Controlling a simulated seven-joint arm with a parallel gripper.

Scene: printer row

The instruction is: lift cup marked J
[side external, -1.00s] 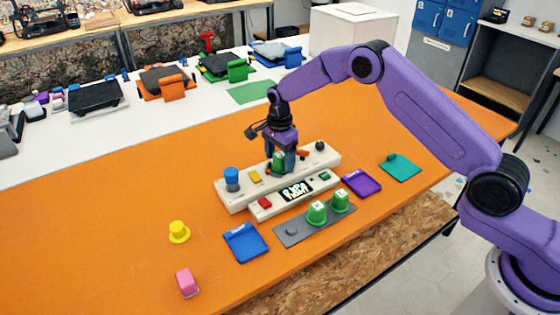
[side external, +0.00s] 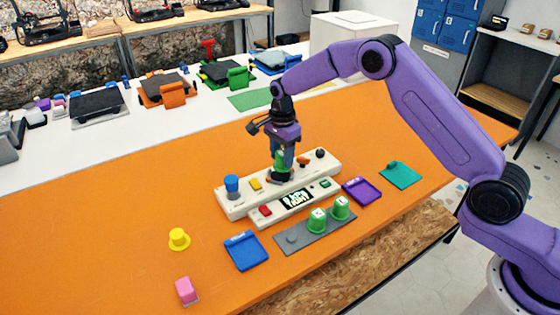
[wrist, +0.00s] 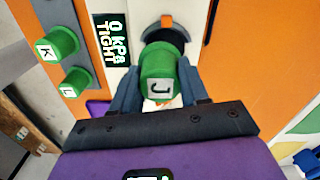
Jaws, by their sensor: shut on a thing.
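The green cup marked J (wrist: 160,68) is between the two fingers of my gripper (wrist: 158,92) in the wrist view, its letter facing the camera. In the side view my gripper (side external: 282,165) is shut on this cup (side external: 281,158), over the middle of the pale console (side external: 237,202). The fingers partly hide the cup there. A dark round spot shows on the console just under it. I cannot tell exactly how large the gap is.
Two green cups, K (wrist: 58,43) and L (wrist: 75,82), stand on a grey plate (side external: 290,238). A blue knob (side external: 232,183) rises from the console's left end. Blue (side external: 245,250) and purple (side external: 362,191) trays lie nearby. The console display (wrist: 112,38) reads "0 kPa TIGHT".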

